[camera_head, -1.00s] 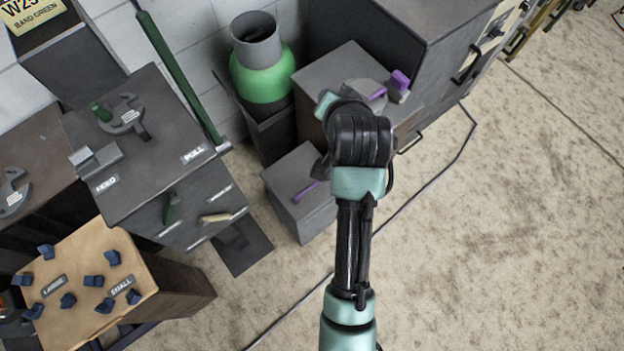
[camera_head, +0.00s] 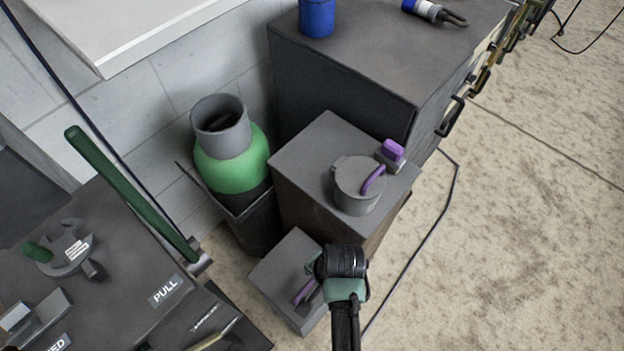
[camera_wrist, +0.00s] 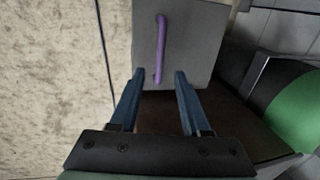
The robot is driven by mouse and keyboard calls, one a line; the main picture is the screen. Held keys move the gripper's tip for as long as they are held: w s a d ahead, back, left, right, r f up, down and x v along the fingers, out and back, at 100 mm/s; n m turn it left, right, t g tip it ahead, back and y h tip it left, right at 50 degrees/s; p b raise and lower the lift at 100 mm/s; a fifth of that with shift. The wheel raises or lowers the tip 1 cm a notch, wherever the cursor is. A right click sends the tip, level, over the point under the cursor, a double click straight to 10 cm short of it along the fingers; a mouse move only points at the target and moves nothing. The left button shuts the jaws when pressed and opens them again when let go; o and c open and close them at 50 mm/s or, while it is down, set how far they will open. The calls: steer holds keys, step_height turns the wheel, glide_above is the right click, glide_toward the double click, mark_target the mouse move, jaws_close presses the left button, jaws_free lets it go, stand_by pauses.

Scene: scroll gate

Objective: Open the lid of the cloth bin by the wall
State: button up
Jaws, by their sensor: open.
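The bin, a low grey box (camera_head: 283,269) with a flat grey lid and a purple bar handle (camera_head: 304,292), stands on the floor near the wall. My black wrist is over its right side in the head view and hides part of the lid. In the wrist view the grey lid (camera_wrist: 205,45) fills the top middle, and the purple handle (camera_wrist: 160,45) runs upright along it. My gripper (camera_wrist: 160,74) has its two blue fingers apart, with the near end of the handle lined up between the tips. Nothing is held. Whether the fingers reach down beside the handle is unclear.
A taller box (camera_head: 308,152) with a round grey pot (camera_head: 355,190) and purple handles stands just behind. A green canister (camera_head: 235,165) sits left of it. A dark cabinet (camera_head: 385,70) is at the back. Open floor (camera_head: 530,230) lies right, crossed by a cable.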

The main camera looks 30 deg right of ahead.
mark_target(312, 283)
steer(key=f, duration=0.2)
steer(key=w+f+b, duration=0.1)
steer(key=f, duration=0.2)
steer(key=f+b, duration=0.1)
steer(key=f, duration=0.1)
steer(key=shift+w+a+f, duration=0.25)
steer(key=shift+f, duration=0.15)
steer(key=shift+c, duration=0.4)
jaws_close()
stand_by(0.6)
